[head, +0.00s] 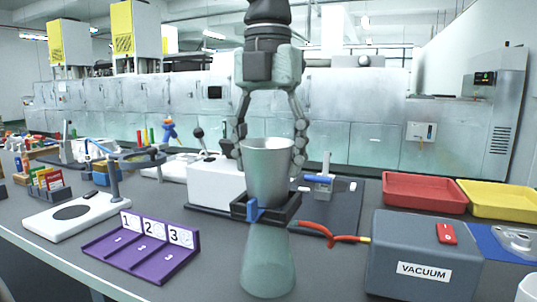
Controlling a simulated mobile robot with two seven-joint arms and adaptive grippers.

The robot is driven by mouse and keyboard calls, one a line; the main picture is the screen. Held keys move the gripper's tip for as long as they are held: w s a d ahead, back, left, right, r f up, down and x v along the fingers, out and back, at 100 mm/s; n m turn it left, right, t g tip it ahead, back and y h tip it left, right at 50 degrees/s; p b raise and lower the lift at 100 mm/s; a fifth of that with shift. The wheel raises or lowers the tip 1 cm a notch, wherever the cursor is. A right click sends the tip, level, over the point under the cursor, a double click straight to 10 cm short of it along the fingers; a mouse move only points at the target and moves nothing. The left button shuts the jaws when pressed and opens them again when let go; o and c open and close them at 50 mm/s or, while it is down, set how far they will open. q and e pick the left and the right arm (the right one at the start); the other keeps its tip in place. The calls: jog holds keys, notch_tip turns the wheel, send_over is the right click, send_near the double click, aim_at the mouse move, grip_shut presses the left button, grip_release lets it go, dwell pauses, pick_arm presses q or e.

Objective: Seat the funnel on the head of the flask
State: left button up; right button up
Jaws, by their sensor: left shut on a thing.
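The funnel (268,170) is a grey, cup-shaped piece, upright with its wide rim up, in the middle of the head view. My left gripper (268,148) comes down from above, its two fingers shut on the funnel's sides near the rim. The flask (268,265) is a translucent greenish cone standing on the table directly below. A black square head with a blue clip (253,209) shows at its top. The funnel's lower end overlaps this head in the picture; I cannot tell whether they touch. My right gripper is not in view.
A grey vacuum box (424,250) stands right of the flask, with a red hose (325,232) between them. A purple numbered rack (145,247) and a white stand (75,214) are at left. Red (424,190) and yellow (497,200) trays lie at right.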

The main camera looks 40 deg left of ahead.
pick_arm(q)
jog(key=shift+f, duration=0.15)
jog(key=o, duration=1.3)
notch_tip(320, 180, up, 12)
jog(key=shift+r, duration=0.1)
